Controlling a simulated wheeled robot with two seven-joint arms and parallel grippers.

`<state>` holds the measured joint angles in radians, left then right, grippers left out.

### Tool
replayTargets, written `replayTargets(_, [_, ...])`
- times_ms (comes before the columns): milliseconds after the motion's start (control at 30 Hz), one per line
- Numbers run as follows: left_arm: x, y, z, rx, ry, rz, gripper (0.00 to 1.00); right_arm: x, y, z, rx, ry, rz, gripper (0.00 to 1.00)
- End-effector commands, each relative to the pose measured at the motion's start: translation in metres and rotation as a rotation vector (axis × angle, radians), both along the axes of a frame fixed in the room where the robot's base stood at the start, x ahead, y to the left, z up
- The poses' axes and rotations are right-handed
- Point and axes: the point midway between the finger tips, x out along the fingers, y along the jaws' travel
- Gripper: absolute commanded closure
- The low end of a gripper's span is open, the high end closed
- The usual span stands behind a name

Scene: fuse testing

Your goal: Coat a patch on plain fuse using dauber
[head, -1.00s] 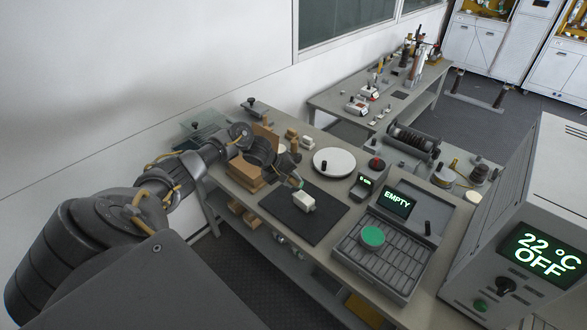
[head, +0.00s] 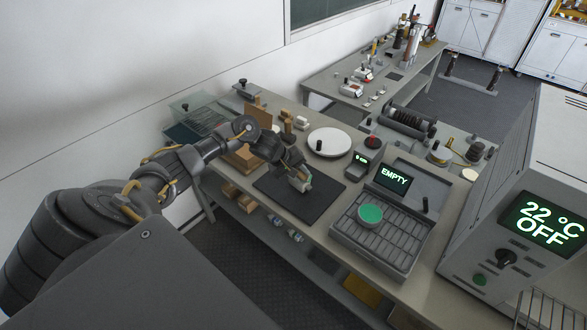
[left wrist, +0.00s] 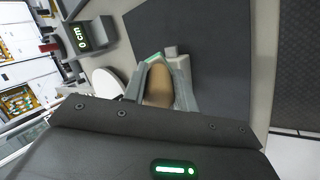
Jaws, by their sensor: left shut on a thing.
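My left gripper (head: 299,182) is low over the dark mat (head: 325,198), at the pale block. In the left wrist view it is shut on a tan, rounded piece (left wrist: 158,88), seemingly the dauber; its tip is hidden. In the head view the gripper covers most of this block. My right gripper is not in view.
A white round plate (head: 329,142) stands behind the mat. To its right are a small display (head: 360,160), a grey tray unit reading EMPTY (head: 394,177) with a green disc (head: 371,214), and an oven reading 22 °C OFF (head: 540,223). The front of the mat is clear.

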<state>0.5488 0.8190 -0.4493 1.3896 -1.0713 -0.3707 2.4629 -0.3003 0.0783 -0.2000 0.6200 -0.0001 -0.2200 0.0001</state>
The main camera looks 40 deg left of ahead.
Motion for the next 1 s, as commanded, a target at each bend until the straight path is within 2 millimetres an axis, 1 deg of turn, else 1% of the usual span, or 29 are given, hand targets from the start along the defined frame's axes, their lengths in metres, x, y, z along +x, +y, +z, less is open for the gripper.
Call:
replayTargets(33, [0.0,0.0,-0.004,0.002,-0.002,-0.001,0.95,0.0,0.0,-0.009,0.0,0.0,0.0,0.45])
replayTargets(133, [0.0,0.0,-0.006,0.001,-0.001,0.0,0.95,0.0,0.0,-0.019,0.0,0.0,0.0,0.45])
replayTargets(167, [0.0,0.002,-0.003,0.002,-0.001,0.0,0.95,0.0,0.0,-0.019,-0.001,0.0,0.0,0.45])
replayTargets(200, [0.0,0.007,0.003,0.001,0.0,0.003,0.95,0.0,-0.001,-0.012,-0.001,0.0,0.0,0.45])
replayTargets(300, [-0.001,0.016,0.001,0.001,0.003,0.005,0.95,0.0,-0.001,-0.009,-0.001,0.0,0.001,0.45])
replayTargets(867, [-0.002,0.071,-0.001,0.001,0.001,0.012,0.95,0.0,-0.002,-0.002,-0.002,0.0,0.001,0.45])
replayTargets(900, [-0.002,0.071,0.004,0.0,0.0,0.009,0.95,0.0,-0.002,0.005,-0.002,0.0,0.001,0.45])
replayTargets(967, [-0.002,0.07,0.007,-0.001,0.0,0.009,0.95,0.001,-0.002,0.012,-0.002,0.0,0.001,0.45])
replayTargets(1000, [-0.001,0.07,0.019,0.002,-0.004,0.007,0.95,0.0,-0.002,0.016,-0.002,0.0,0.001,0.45])
